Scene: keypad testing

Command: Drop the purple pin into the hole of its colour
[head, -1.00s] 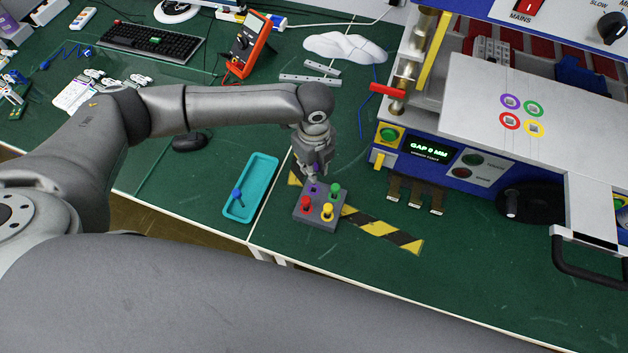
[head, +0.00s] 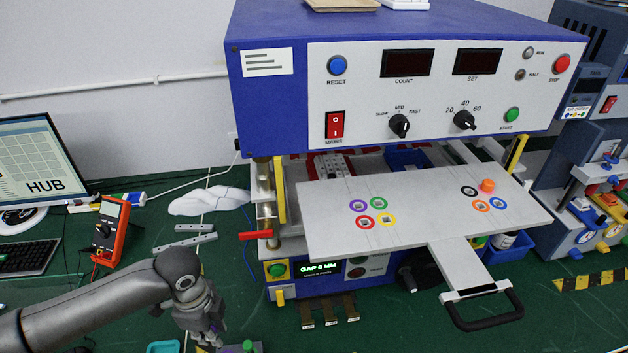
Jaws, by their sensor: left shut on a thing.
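My left gripper (head: 212,338) is at the bottom of the head view, pointing down, shut on the purple pin, which is mostly hidden by the fingers. It is just left of the grey pin block (head: 232,349), whose top edge and green pin (head: 248,346) show; the rest is cut off by the frame. The purple-ringed hole (head: 359,205) is on the light grey plate (head: 420,235) of the blue machine, up and right of the gripper. Green, red and yellow rings sit beside it. My right gripper is not in view.
A second group of rings, black, orange and blue, and an orange piece (head: 488,186) are on the plate's right part. A red-handled lever (head: 256,235) juts out left of the plate. The plate's black handle (head: 485,310) sticks out in front. A teal tray (head: 163,347) is at the bottom edge.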

